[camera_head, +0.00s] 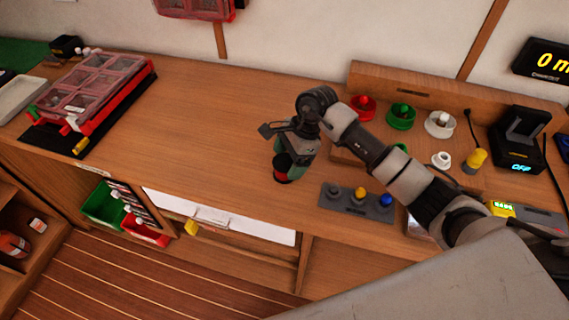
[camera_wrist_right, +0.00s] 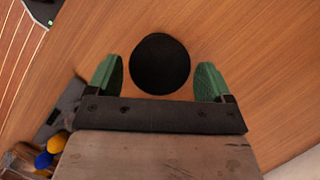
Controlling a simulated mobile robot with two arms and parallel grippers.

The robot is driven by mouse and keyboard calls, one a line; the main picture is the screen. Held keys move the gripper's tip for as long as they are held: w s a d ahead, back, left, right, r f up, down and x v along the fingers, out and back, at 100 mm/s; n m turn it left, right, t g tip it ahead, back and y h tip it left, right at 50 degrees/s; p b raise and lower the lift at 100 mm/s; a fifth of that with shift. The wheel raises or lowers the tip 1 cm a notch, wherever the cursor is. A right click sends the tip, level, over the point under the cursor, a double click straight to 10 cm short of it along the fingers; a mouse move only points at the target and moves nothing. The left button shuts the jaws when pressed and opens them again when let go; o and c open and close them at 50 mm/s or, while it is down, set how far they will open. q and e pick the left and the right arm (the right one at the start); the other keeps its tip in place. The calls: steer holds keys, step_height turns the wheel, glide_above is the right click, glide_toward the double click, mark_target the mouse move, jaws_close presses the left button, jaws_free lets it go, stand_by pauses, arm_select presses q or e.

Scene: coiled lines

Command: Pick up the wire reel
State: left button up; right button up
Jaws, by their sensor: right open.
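A dark round thing, apparently the wire reel (camera_wrist_right: 160,63), shows as a black disc in the right wrist view, upright on the wooden bench. In the head view its red and dark side (camera_head: 281,175) shows just below my right gripper (camera_head: 291,160), which hides part of it. My right gripper is open, its green-padded fingers (camera_wrist_right: 160,74) on either side of the disc with a gap at each side. I cannot tell how far down the fingers reach. My left gripper is out of view.
Red (camera_head: 363,107), green (camera_head: 401,116) and white (camera_head: 440,123) spools sit on a wooden rack behind my right arm. A grey button panel (camera_head: 356,211) lies close to the right of the reel. A red-lidded case (camera_head: 92,85) is at left. The bench between is clear.

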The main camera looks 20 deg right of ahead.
mark_target(288, 160)
steer(key=shift+x, duration=1.5)
steer(key=shift+c, duration=0.5)
steer(key=c, duration=0.7)
steer(key=shift+r, duration=0.1)
steer(key=shift+c, duration=0.5)
